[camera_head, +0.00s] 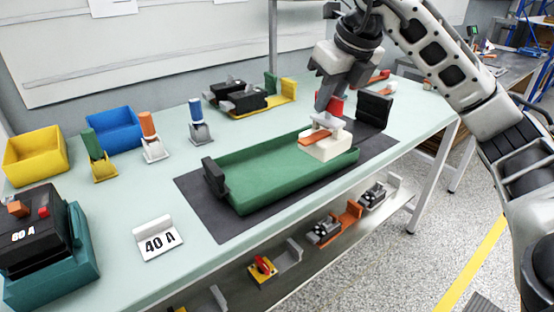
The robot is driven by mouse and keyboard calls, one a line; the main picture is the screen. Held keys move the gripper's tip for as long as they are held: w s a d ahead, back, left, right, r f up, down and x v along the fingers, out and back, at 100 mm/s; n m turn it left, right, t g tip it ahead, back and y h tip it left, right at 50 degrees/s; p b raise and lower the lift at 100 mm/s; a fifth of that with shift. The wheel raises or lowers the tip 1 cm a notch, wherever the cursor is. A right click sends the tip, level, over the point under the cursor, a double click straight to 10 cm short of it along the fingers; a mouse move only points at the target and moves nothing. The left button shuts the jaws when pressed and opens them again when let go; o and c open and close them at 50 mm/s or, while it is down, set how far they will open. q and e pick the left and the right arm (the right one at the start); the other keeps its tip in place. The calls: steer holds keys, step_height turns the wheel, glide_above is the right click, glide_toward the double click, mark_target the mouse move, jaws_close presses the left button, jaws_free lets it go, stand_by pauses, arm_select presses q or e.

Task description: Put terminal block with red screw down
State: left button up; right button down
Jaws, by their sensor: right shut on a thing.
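My right gripper (328,103) points down from the upper right, over the right end of the green tray (262,178). It is shut on the terminal block (330,149), a white block with an orange piece on its left. A red part shows right at the fingers. The block is at the tray's right end; whether it rests on the tray floor I cannot tell. The fingers hide part of its top. My left gripper is not in view.
The tray lies on a dark mat (225,222) between black end pieces (215,178). A 40 A sign (159,240) and a black 60 A unit (35,232) stand left. Yellow (36,155) and blue (112,131) bins are behind. The tray's left and middle are empty.

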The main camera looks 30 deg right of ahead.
steer(key=shift+a+r, duration=0.1)
steer(key=shift+a, duration=0.25)
steer(key=s+a, duration=0.2)
steer(key=a, duration=1.3)
steer(key=w+d+f+m, duration=0.1)
steer(key=w+d+f, duration=0.5)
steer(key=w+f, duration=0.6)
steer(key=shift+d+f, duration=0.15)
steer(key=shift+f, duration=0.25)
steer(key=shift+f, duration=0.15)
steer(key=c, duration=1.4)
jaws_free()
steer(key=shift+f, duration=0.1)
